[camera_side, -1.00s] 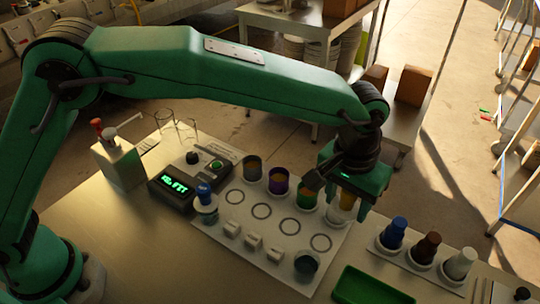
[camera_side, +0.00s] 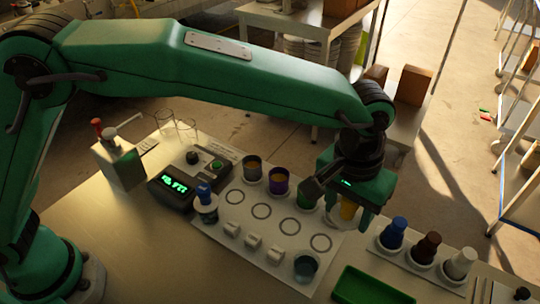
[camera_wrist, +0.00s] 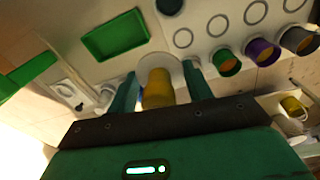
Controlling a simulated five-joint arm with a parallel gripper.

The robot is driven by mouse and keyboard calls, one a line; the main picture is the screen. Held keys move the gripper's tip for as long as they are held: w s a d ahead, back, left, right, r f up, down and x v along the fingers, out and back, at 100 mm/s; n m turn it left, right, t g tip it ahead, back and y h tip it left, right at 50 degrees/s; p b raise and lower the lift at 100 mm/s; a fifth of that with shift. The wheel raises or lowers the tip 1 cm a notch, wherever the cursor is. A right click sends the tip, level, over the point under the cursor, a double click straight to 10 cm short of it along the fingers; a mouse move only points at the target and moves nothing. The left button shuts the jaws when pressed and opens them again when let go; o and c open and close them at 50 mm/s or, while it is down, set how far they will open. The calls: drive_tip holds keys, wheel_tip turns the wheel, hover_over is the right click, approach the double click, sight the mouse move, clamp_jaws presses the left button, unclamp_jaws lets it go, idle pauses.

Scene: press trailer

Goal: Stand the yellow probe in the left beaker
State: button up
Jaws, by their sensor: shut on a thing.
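My gripper (camera_side: 350,215) points down at the right end of the row of cups. Its fingers are shut on the yellow probe (camera_side: 347,207), of which only a yellow cylinder shows. In the wrist view the yellow probe (camera_wrist: 158,88) sits between the two fingers (camera_wrist: 160,85), in front of a pale round shape. Whether its lower end touches anything is hidden. Two clear glass beakers stand at the back left of the table, well away from my gripper; the left beaker (camera_side: 164,120) looks empty.
A grey cup (camera_side: 252,170), a purple cup (camera_side: 279,182) and a green cup (camera_side: 306,197) stand close left of my gripper. A green tray (camera_side: 370,288) lies in front.

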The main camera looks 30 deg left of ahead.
approach(308, 255)
drive_tip(key=shift+s+d+r, duration=0.15)
drive_tip(key=shift+s+d, duration=0.4)
drive_tip(key=shift+s, duration=0.15)
drive_tip(key=shift+f, duration=2.9)
drive_tip(key=shift+f, duration=0.6)
drive_tip(key=o, duration=0.8)
drive_tip(key=shift+r, duration=0.1)
drive_tip(key=shift+s+a+r, duration=0.1)
drive_tip(key=shift+r, duration=2.6)
drive_tip(key=shift+s+a+r, duration=0.1)
drive_tip(key=shift+a+r, duration=0.05)
drive_tip(key=shift+r, duration=2.55)
